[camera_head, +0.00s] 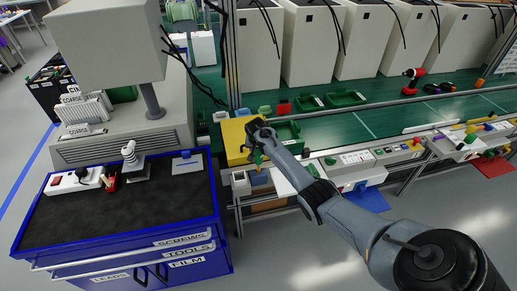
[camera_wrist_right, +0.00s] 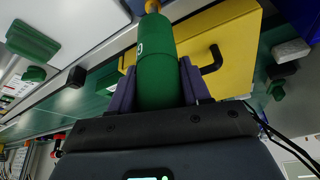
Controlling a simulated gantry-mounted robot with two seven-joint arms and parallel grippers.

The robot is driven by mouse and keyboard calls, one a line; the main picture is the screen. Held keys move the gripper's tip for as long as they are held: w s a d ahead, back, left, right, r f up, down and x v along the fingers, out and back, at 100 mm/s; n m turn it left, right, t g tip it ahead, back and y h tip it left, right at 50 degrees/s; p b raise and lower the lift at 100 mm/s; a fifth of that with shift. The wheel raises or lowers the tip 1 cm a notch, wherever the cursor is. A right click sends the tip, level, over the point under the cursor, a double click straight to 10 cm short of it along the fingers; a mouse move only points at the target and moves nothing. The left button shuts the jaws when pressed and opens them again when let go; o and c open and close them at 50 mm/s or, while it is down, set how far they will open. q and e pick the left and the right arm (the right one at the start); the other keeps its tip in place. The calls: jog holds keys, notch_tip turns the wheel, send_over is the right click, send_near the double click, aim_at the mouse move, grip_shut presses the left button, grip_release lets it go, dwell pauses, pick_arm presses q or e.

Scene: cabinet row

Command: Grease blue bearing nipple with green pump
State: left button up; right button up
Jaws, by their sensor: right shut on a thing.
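My right gripper (camera_head: 256,136) is over the yellow block (camera_head: 232,134) at the bench's left end. In the right wrist view its purple fingers (camera_wrist_right: 160,84) are shut on the green pump (camera_wrist_right: 155,60), a cylinder with an orange tip pointing away from the palm. In the head view only a small green part of the pump (camera_head: 258,158) shows below the gripper. The yellow block also shows behind the pump in the right wrist view (camera_wrist_right: 232,50), with a black bent handle (camera_wrist_right: 212,62). I cannot make out a blue bearing nipple. My left gripper is not in view.
A green tray (camera_head: 288,131) is beside the yellow block. Several pale cabinets (camera_head: 310,45) line the green bench's back. A blue-framed tool cart (camera_head: 120,215) is at left. A red and black drill (camera_head: 412,78) lies farther right on the bench.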

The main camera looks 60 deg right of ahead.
dwell(0.8)
jog(key=shift+f+b, duration=0.75)
jog(key=shift+f, duration=0.55)
jog(key=shift+r+p, duration=0.3)
jog(key=shift+p, duration=0.1)
jog(key=shift+r+p, duration=0.3)
jog(key=shift+p, duration=0.05)
jog(key=shift+r, duration=0.1)
